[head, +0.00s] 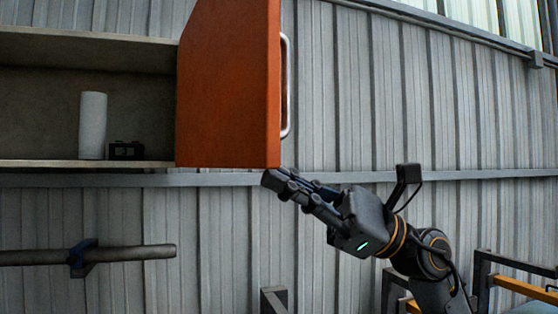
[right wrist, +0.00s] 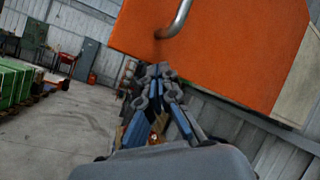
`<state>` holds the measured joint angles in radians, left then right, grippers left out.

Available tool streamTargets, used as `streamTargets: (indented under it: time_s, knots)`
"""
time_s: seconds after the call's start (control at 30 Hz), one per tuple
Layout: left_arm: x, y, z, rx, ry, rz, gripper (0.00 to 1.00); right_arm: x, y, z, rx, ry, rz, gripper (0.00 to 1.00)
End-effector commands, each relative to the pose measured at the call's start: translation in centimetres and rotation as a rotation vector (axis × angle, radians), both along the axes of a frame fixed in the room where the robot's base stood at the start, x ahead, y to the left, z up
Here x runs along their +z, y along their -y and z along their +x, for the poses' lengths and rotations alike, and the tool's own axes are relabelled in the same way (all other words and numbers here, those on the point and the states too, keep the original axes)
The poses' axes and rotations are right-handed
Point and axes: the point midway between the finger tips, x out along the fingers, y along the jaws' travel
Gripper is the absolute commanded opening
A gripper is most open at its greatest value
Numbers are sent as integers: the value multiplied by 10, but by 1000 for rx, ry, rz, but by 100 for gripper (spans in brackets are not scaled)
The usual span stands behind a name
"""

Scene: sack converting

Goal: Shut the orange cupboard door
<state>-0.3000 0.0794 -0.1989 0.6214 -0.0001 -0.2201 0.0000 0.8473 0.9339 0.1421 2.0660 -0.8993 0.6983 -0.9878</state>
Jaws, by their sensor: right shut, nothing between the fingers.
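The orange cupboard door (head: 228,90) stands open at the right end of the cupboard, swung out from the shelves. Its metal handle (head: 287,85) is on the outer face, near the free edge. In the right wrist view the door (right wrist: 225,45) fills the upper right, with the handle (right wrist: 178,20) above the fingers. My right gripper (head: 270,180) is shut and empty, just below the door's lower free corner. Its fingers (right wrist: 157,75) show in the wrist view close under the door's lower edge; I cannot tell whether they touch it. My left gripper is out of view.
The open cupboard (head: 60,163) holds a white cylinder (head: 92,125) and a small black object (head: 126,150). A horizontal pipe (head: 125,254) runs below it at left. A metal frame (head: 485,270) stands at lower right. Green crates (right wrist: 15,85) stand across the floor.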

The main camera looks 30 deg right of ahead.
Motion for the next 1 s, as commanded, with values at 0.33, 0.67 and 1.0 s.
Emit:
streamTargets:
  time_s: [0.33,0.67,1.0]
  knots:
    - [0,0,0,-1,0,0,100,24,56,-52,-465,382,-640,0]
    - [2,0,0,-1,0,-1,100,27,96,-71,-652,444,-858,0]
    - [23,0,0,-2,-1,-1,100,29,53,-25,-644,441,-856,0]
